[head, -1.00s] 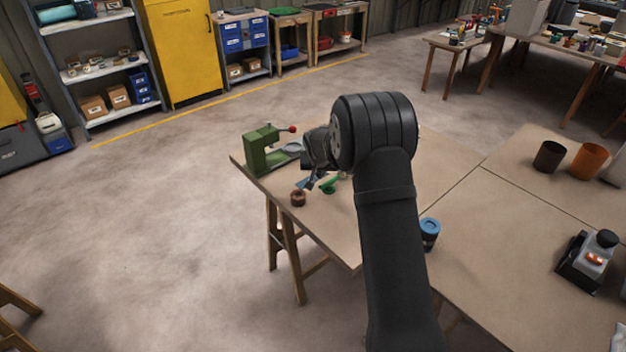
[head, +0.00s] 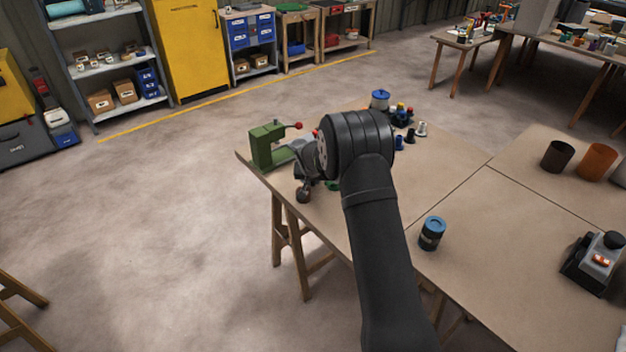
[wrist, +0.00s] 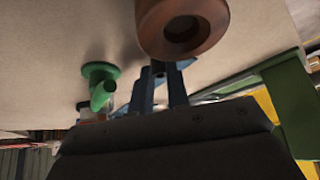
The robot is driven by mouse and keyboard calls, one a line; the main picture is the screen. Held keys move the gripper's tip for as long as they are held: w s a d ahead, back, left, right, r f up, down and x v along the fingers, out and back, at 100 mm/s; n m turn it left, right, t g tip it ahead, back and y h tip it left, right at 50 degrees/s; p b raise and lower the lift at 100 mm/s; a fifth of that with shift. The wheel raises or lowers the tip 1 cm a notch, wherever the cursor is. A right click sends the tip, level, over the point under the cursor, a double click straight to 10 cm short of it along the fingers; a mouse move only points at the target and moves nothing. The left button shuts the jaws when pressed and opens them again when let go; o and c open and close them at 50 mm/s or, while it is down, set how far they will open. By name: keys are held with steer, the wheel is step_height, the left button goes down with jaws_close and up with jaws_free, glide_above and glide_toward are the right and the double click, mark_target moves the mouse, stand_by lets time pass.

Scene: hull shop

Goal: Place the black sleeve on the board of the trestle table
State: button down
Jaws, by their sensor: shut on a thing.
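My gripper (head: 304,186) is low over the left edge of the trestle table's board (head: 460,205). In the wrist view its blue fingers (wrist: 165,75) meet a reddish-brown ring-shaped piece (wrist: 183,22) with a dark hole, and it is shut on this piece. In the head view the piece is mostly lost against the gripper. I cannot tell whether it touches the board. No held piece looks black. A dark, hollow, open-topped cylinder (head: 557,157), the nearest match to a black sleeve, stands upright on the board at the right, far from my gripper.
A green clamp-like tool (head: 268,146) with a red knob stands just left of my gripper. A green piece (wrist: 102,85) lies close by. An orange cylinder (head: 597,163), a blue-lidded jar (head: 432,233) and a grey device (head: 594,262) stand right. Several small parts (head: 405,115) stand behind.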

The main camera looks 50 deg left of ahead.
steer(key=c, duration=1.4)
jaws_free()
steer(key=shift+r, duration=0.15)
steer(key=v, duration=1.2)
steer(key=x, duration=1.2)
steer(key=shift+f, duration=0.3)
steer(key=shift+r, duration=0.25)
